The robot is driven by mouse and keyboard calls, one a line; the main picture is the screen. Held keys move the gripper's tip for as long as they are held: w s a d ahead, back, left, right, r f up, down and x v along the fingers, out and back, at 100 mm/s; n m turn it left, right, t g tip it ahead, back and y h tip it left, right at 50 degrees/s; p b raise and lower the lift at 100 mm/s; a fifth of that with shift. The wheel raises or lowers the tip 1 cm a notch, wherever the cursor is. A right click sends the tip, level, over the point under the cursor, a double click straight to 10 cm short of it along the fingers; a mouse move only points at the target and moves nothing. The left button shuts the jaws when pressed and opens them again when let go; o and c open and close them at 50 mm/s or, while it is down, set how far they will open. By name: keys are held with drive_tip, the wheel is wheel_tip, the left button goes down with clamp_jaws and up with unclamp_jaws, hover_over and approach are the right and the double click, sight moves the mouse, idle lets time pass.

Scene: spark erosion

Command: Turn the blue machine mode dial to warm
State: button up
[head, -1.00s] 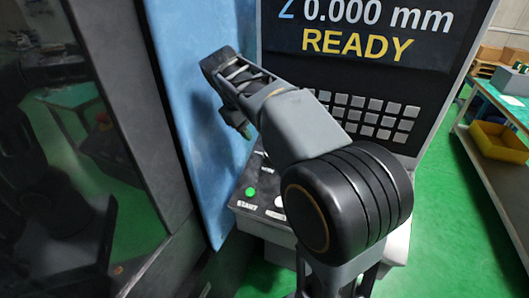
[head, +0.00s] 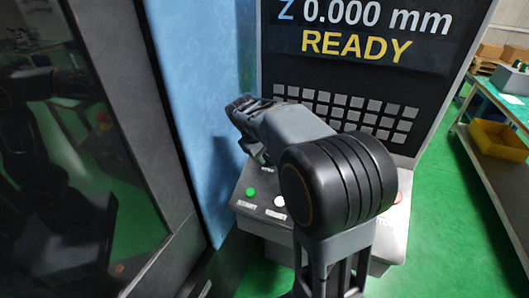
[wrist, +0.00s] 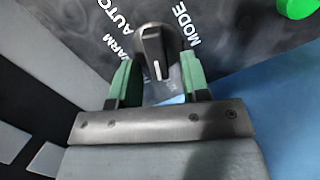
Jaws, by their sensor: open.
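The mode dial (wrist: 153,52) is a dark knob with a white pointer line. My gripper (wrist: 156,66) is open, with a green-padded finger on each side of the dial's lower part. I cannot tell whether either pad touches it. In the head view my arm hides the dial and the fingertips.
A green START button (head: 250,191) and a white button (head: 280,201) are on the console in front of my gripper. The keypad (head: 350,110) and a screen reading READY (head: 356,46) rise behind. The blue machine wall (head: 190,100) stands close on the left.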

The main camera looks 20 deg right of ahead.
clamp_jaws()
idle(0.3)
drive_tip(key=m+b, duration=0.1)
drive_tip(key=m, duration=0.2)
drive_tip(key=shift+d+m+y+b, duration=0.3)
drive_tip(key=shift+m+b, duration=0.1)
drive_tip(key=m+b, duration=0.1)
drive_tip(key=m, duration=0.1)
drive_tip(key=m+y, duration=0.1)
drive_tip(key=m, duration=0.1)
drive_tip(key=shift+d+r+b, duration=0.15)
drive_tip(key=shift+d+b, duration=0.2)
drive_tip(key=shift+b, duration=0.05)
drive_tip(key=m, duration=0.1)
drive_tip(key=m+b, duration=0.1)
drive_tip(key=m, duration=0.1)
drive_tip(key=m+b, duration=0.1)
drive_tip(key=shift+s+d+m+t+y, duration=0.3)
drive_tip(key=shift+m, duration=0.1)
drive_tip(key=shift+s+d+r+m+t+b, duration=0.15)
drive_tip(key=shift+m+b, duration=0.35)
drive_tip(key=shift+m, duration=0.65)
drive_tip(key=shift+s+d+f+m+t+b, duration=0.15)
drive_tip(key=shift+m+b, duration=0.3)
drive_tip(key=shift+m, duration=0.7)
drive_tip(key=shift+a+r, duration=0.1)
